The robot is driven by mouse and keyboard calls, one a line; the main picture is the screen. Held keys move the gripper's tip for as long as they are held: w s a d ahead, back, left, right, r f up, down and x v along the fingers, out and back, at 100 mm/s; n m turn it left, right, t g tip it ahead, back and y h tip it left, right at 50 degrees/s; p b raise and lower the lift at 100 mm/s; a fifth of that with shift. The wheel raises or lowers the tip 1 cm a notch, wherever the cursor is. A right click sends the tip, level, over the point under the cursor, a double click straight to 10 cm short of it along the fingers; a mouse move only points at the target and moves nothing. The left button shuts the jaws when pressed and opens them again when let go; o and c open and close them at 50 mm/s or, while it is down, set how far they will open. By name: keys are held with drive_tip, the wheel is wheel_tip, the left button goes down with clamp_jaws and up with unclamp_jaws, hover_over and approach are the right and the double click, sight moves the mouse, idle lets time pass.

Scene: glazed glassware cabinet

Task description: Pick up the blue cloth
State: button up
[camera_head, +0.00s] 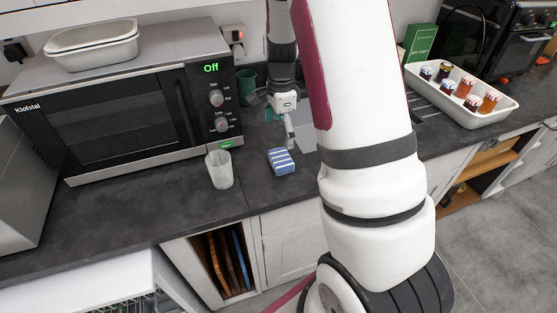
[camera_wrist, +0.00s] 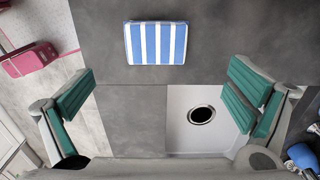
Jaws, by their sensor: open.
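The blue cloth (camera_head: 281,161) is a folded, blue-and-white striped pad. It lies flat on the dark counter, to the right of a clear cup. In the wrist view the cloth (camera_wrist: 156,43) is at the top centre, whole and uncovered, ahead of the fingertips. My gripper (camera_head: 283,122) is above the counter behind the cloth, partly hidden by my arm in the head view. In the wrist view my gripper (camera_wrist: 160,72) has its green-padded fingers wide apart, with nothing between them.
A clear cup (camera_head: 219,169) stands close left of the cloth, before the microwave (camera_head: 125,105). A grey sink with a drain (camera_wrist: 201,114) is below the gripper. A dark green mug (camera_head: 246,86) is behind. A white tray of jars (camera_head: 462,113) stands far right.

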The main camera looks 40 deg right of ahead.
hover_over(281, 157)
drive_tip(key=f, duration=0.4)
drive_tip(key=shift+w+d+f, duration=0.1)
drive_tip(key=shift+w+f, duration=0.15)
drive_tip(key=shift+f, duration=0.05)
drive_tip(key=f, duration=0.1)
drive_tip(key=f+p, duration=0.1)
drive_tip(key=f, duration=0.2)
drive_tip(key=shift+s+f+p, duration=0.15)
drive_tip(key=shift+s+p, duration=0.2)
drive_tip(key=shift+p, duration=0.05)
drive_tip(key=shift+w+f, duration=0.1)
drive_tip(key=shift+f, duration=0.45)
drive_tip(key=c, duration=1.3)
drive_tip(key=shift+r, duration=0.1)
drive_tip(key=shift+w+r, duration=0.1)
drive_tip(key=shift+r, duration=0.7)
drive_tip(key=shift+s+r+b, duration=0.2)
drive_tip(key=shift+r+b, duration=0.3)
drive_tip(key=shift+r, duration=0.45)
drive_tip(key=s+a, duration=0.2)
drive_tip(key=s, duration=0.5)
drive_tip(key=s+a+r, duration=0.1)
drive_tip(key=s, duration=0.7)
drive_tip(key=shift+s+a+r+b, duration=0.15)
drive_tip(key=shift+s+a+b, duration=0.05)
drive_tip(key=shift+a+b, duration=0.2)
